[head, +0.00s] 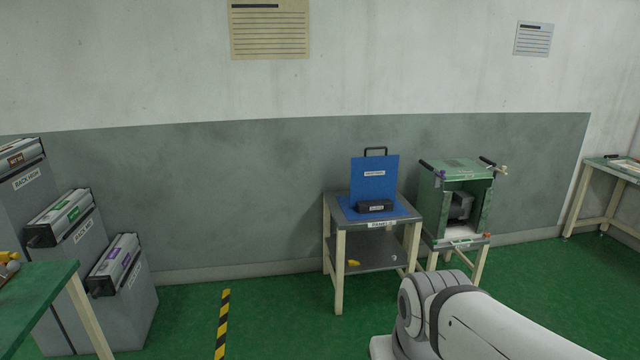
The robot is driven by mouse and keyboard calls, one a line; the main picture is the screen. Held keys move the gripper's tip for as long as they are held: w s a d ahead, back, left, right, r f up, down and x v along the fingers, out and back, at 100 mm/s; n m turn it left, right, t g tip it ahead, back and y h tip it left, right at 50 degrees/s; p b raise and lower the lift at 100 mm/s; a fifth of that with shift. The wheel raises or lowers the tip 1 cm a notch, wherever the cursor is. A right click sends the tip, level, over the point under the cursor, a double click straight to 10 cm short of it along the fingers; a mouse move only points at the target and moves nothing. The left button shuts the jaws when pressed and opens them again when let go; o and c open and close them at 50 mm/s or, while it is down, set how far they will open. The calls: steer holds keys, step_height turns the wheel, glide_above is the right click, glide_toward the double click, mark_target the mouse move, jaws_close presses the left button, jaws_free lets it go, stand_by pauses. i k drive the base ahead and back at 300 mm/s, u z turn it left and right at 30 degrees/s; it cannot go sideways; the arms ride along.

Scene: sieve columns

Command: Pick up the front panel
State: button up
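A blue upright panel (375,182) with a small white label and a black handle on its top edge stands on a small side table. It looks like the front panel, but its label is too small to read. A black block (374,206) with a label sits in front of its lower edge. To its right, a green box-shaped machine (458,172) has an open front with a grey part inside. Part of my arm shows at the bottom right. My gripper is not in view.
The panel's table (331,222) has a lower shelf with a small yellow item (353,263). Grey stepped racks (125,300) and a green table (38,290) stand at the left. Another table (600,170) is at the far right. Green floor is free in the middle.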

mark_target(374, 177)
steer(key=i, duration=2.3)
steer(key=z, duration=1.25)
